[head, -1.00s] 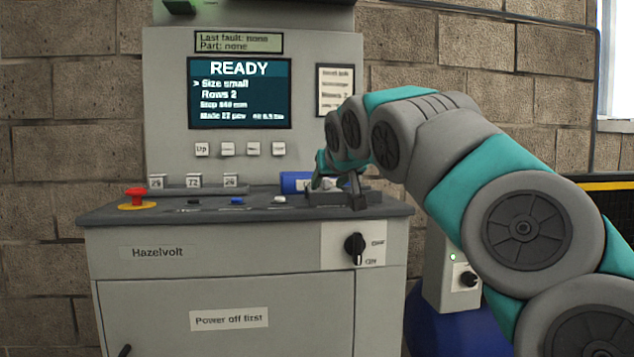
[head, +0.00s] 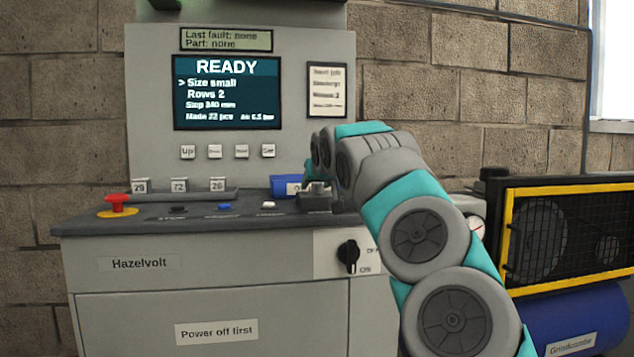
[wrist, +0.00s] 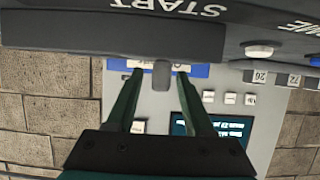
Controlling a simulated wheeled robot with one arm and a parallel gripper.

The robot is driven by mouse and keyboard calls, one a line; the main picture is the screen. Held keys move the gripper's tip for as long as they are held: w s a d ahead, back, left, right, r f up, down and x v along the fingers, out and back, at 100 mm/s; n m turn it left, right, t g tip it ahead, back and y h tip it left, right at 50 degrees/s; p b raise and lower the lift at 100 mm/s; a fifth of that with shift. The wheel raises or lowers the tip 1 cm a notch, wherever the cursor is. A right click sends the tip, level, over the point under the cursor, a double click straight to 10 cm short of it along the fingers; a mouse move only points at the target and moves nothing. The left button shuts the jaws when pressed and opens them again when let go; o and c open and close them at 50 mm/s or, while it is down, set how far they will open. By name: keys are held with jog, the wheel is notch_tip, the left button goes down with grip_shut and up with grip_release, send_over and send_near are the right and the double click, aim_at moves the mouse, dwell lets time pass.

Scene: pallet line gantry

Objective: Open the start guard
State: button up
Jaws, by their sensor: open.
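The start guard (head: 318,202) is a dark cover on the right part of the console top, with a small raised tab. It looks closed. In the wrist view the guard (wrist: 60,35) is a dark bar beside the word START, and its grey tab (wrist: 162,76) points between my fingertips. My gripper (wrist: 160,73) is open, with one finger on each side of the tab and a gap to both. In the head view my gripper (head: 308,175) is small and partly hidden by my arm, just behind the guard. What lies under the guard is hidden.
The console top also holds a red stop button (head: 117,203), a blue button (head: 225,207) and a white button (head: 268,205). A blue object (head: 284,186) lies behind the guard. A black knob (head: 348,256) is on the front. The screen (head: 227,93) reads READY. A yellow-framed mesh cage (head: 570,230) stands right.

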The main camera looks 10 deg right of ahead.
grip_shut()
dwell(0.4)
dwell(1.0)
